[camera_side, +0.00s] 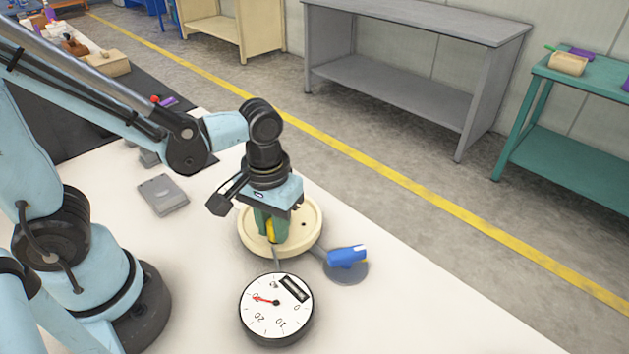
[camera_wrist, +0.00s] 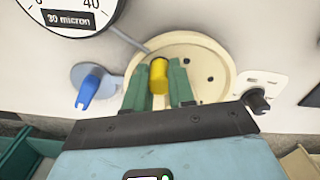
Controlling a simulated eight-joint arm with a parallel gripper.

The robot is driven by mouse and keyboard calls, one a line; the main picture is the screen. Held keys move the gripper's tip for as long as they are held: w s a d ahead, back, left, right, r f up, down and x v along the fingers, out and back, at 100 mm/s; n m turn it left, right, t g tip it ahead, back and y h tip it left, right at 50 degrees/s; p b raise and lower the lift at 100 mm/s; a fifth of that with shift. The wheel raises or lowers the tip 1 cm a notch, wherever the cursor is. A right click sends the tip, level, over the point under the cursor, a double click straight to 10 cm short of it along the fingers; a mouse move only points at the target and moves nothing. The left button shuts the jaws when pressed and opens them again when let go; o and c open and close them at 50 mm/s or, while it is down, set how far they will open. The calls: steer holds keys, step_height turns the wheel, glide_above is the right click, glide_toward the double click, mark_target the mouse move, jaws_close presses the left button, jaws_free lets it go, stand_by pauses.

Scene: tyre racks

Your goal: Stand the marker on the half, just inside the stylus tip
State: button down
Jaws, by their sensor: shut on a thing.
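My gripper (camera_side: 271,232) has green fingers pointing down over the half. It is shut on the yellow marker (camera_wrist: 158,76), whose round end shows between the fingertips in the wrist view. The half is a cream round disc (camera_side: 311,214) with a raised rim and small dark holes; it also shows in the wrist view (camera_wrist: 207,58). A thin grey stylus (camera_wrist: 131,39) runs from the dial gauge (camera_side: 276,308) to the near rim of the half. The marker is close to the stylus end; its tip is hidden. I cannot tell whether the marker touches the half.
A blue handle (camera_side: 346,256) on a grey round base sits right of the half. A pale plate with a black knob (camera_wrist: 258,100) is beside the half. The white tabletop is clear at front right.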

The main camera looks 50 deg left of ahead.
steer(key=c, duration=1)
jaws_free()
steer(key=shift+o, duration=0.2)
step_height(320, 180, up, 12)
steer(key=w+a+f+m+t, duration=0.2)
steer(key=a+m+t, duration=0.1)
steer(key=a+t, duration=0.4)
steer(key=shift+w+a+f+m, duration=0.15)
steer(key=shift+w+f+m, duration=0.15)
steer(key=shift+w, duration=0.1)
